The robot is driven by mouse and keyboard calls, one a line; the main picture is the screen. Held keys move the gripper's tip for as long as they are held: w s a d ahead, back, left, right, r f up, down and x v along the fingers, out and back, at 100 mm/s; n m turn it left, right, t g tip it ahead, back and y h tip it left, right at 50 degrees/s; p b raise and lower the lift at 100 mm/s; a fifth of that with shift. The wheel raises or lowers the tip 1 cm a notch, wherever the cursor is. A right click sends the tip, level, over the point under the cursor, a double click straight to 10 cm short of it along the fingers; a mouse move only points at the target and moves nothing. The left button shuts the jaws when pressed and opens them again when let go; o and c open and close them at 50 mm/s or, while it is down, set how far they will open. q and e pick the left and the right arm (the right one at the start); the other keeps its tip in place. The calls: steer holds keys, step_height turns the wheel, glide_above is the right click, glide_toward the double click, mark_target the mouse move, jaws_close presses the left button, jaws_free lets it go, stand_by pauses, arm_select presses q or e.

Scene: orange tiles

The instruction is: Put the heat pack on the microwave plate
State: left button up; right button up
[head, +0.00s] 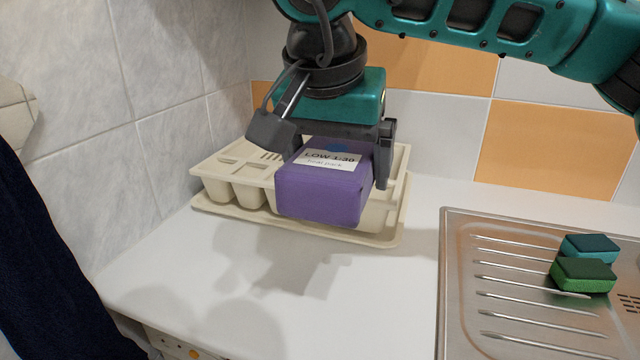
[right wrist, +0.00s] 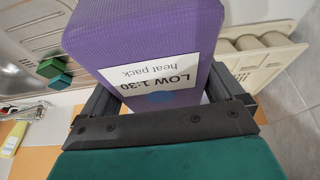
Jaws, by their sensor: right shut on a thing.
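The heat pack (head: 318,193) is a purple block with a white label reading "LOW 1:30 heat pack". My right gripper (head: 335,158) is shut on it and holds it above the counter, in front of a cream cutlery tray. In the right wrist view the heat pack (right wrist: 150,45) sits between the fingers of the right gripper (right wrist: 165,105), with its label facing the camera. No microwave or microwave plate shows in either view. My left gripper is not in view.
The cream cutlery tray (head: 222,191) stands at the back left, against the tiled wall. A metal sink drainboard (head: 470,270) at the right carries a teal sponge (head: 590,248) and a green sponge (head: 583,275). The white counter (head: 330,305) in front is clear. Dark cloth (head: 45,270) hangs at the left.

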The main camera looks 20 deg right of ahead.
steer(key=shift+r, duration=0.25)
steer(key=shift+w+d+f, duration=0.1)
steer(key=shift+f, duration=0.05)
steer(key=d+f+n+p, duration=0.1)
steer(key=d+f+n, duration=0.1)
steer(key=f, duration=0.3)
steer(key=d+f+n+y+p, duration=0.1)
steer(key=d+f+n+p, duration=0.1)
steer(key=f, duration=0.3)
steer(key=d+f+n+y+p, duration=0.1)
steer(key=d+f+n+p, duration=0.1)
steer(key=f, duration=0.4)
steer(key=shift+s+d+f+t, duration=0.1)
steer(key=shift+s+d+t, duration=0.05)
steer(key=shift+s+t, duration=0.25)
steer(key=shift+s+f+n, duration=0.2)
steer(key=shift+f+n, duration=0.2)
steer(key=shift+f, duration=0.1)
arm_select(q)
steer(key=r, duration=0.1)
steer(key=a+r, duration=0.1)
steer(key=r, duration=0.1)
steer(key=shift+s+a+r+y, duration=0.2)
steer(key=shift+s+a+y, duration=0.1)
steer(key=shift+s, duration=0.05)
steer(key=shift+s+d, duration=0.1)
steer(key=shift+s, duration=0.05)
arm_select(e)
steer(key=shift+d, duration=0.1)
